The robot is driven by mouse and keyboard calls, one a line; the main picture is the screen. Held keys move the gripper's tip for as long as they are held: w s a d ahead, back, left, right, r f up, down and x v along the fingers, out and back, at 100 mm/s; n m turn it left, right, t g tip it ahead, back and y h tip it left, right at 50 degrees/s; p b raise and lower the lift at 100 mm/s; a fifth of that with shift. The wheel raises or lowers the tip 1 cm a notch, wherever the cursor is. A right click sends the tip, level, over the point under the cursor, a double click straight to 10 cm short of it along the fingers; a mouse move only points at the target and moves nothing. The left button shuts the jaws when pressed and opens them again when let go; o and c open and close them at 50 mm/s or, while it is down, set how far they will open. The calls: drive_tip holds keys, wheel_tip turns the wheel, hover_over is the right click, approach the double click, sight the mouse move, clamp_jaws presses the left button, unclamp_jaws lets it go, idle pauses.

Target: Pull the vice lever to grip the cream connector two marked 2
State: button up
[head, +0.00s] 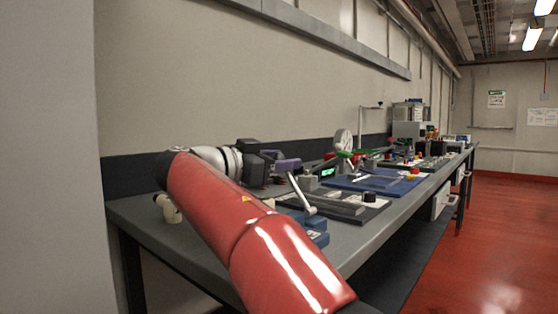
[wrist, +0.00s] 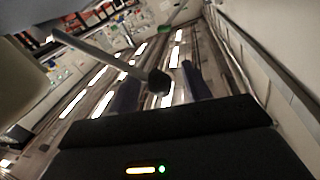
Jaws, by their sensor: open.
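A silver vice lever (head: 302,195) rises at a tilt from a blue vice (head: 313,226) near the bench's front edge. In the wrist view the lever (wrist: 105,55) comes in from the upper left and ends in a dark knob (wrist: 158,83). My gripper (head: 290,164) is open, its purple fingers close to the lever's upper end. In the wrist view the knob appears between the fingertips of my gripper (wrist: 160,80); I cannot tell whether they touch. A cream piece (head: 168,208) lies on the bench at the left; no mark on it is readable. My arm hides part of the bench and vice.
The grey bench (head: 135,212) runs along the wall. Beyond the vice lie a grey plate with a black knob (head: 370,197), a blue mat (head: 400,184), a round dial (head: 343,139) and several instruments. The red floor at the right is clear.

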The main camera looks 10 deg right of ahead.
drive_tip(key=c, duration=0.9)
